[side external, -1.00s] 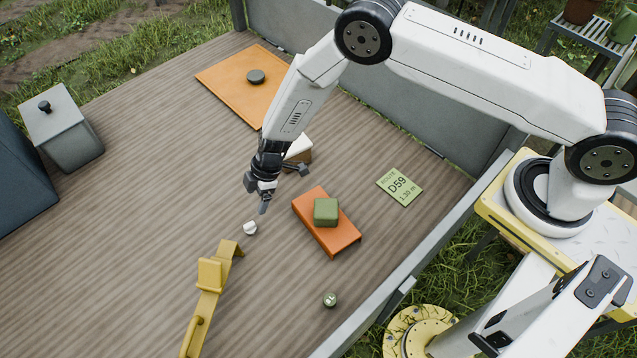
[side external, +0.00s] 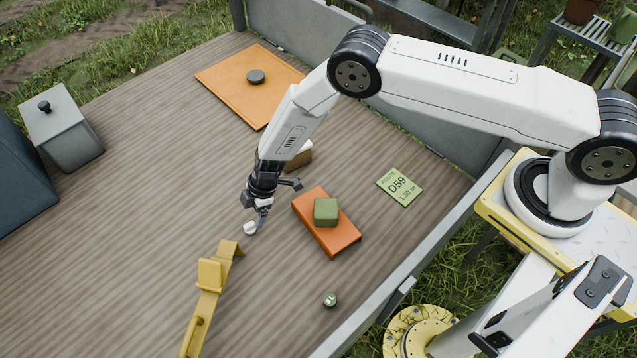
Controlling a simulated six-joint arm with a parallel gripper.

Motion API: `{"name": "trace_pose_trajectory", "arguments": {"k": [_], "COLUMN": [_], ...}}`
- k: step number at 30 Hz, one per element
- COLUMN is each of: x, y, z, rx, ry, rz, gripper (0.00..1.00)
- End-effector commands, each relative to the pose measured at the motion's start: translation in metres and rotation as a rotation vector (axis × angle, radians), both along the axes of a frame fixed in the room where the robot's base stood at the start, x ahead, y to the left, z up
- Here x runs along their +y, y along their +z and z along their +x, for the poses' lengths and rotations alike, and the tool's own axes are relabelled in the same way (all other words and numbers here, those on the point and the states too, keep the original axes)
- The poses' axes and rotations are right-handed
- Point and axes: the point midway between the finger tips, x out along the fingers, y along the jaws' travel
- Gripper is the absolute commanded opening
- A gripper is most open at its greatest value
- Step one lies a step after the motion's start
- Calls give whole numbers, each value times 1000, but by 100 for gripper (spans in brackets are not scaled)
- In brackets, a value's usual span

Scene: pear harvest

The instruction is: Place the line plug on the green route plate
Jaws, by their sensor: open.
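The green route plate (side external: 407,195), lettered "ROUTE D59 1.20 m", lies flat and bare on the wooden deck at the right. A small white piece (side external: 249,229), which looks like the line plug, sits on the deck left of the orange block. My gripper (side external: 260,222) is open and low over it, with the fingertips right at its upper right side. A finger hides part of the white piece, and I cannot tell whether they touch.
An orange block (side external: 340,239) carries a green cube (side external: 326,211). A yellow tool (side external: 209,290) lies close by in front. A small round green item (side external: 330,299), a white-and-brown block (side external: 299,156), an orange board (side external: 225,77) and a grey box (side external: 68,135) also stand around.

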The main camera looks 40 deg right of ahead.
Motion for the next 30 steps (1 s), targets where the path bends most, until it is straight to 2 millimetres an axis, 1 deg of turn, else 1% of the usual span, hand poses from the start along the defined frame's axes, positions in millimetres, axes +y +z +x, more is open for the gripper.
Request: {"name": "trace_pose_trajectory", "arguments": {"k": [8,21,26,30], "x": [2,18,21,23], "y": [-4,-36,-44,-46], "z": [0,2,3,3], "rx": [0,0,-1,-3], "ry": [1,1,1,1], "rz": [0,0,1,1], "gripper": [85,85,85,85]}}
